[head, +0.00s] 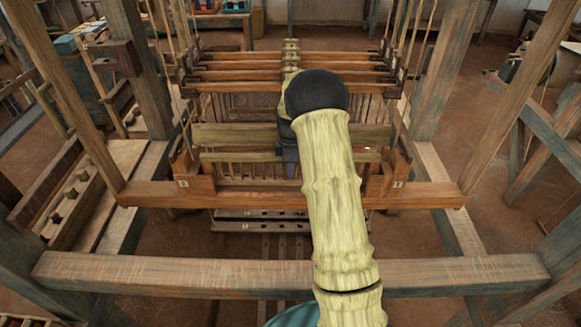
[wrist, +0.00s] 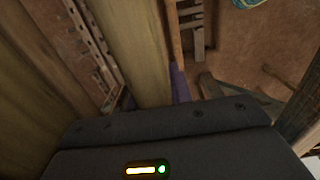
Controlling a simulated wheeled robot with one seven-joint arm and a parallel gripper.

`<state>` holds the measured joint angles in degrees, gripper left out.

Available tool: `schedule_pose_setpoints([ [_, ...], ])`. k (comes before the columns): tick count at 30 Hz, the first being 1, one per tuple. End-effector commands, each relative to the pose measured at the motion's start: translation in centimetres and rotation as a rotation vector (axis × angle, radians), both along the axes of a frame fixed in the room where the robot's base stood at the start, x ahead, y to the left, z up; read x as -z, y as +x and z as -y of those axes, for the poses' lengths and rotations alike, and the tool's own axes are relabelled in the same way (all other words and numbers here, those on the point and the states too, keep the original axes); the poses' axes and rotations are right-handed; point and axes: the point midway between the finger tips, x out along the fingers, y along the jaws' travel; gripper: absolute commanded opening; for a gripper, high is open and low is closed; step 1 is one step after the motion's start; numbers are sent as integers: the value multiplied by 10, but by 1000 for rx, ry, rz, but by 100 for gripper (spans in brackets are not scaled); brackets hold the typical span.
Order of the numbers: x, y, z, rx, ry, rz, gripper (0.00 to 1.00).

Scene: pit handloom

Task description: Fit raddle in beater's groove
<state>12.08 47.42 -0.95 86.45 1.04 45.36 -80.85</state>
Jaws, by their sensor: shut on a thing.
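The raddle, a pale wooden bar with a row of pegs below it (head: 232,157), lies level across the beater in the head view. The beater's orange-brown end block (head: 188,180) stands just beyond the raddle's left end, with another block at the right. My gripper (head: 290,171) is shut on the raddle near its middle. In the wrist view the raddle (wrist: 135,45) runs up from the dark gripper body, beside a purple finger. My arm hides part of the raddle's right half. The groove is hidden, so I cannot tell whether the raddle is seated.
A wider greenish bar (head: 230,135) lies just behind the raddle. Orange shafts (head: 240,76) hang farther back. A thick front beam (head: 170,273) crosses between me and the beater, and slanted posts (head: 62,95) stand on both sides. Treadles (head: 265,226) lie below.

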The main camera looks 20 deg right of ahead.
Motion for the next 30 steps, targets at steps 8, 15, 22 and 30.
schedule_pose_setpoints([
  [8,25,-7,-1,2,7,-25,0],
  [15,28,-7,-1,3,8,-27,0],
  [22,29,-7,-2,4,10,-28,0],
  [30,29,-7,-2,4,10,-28,47],
])
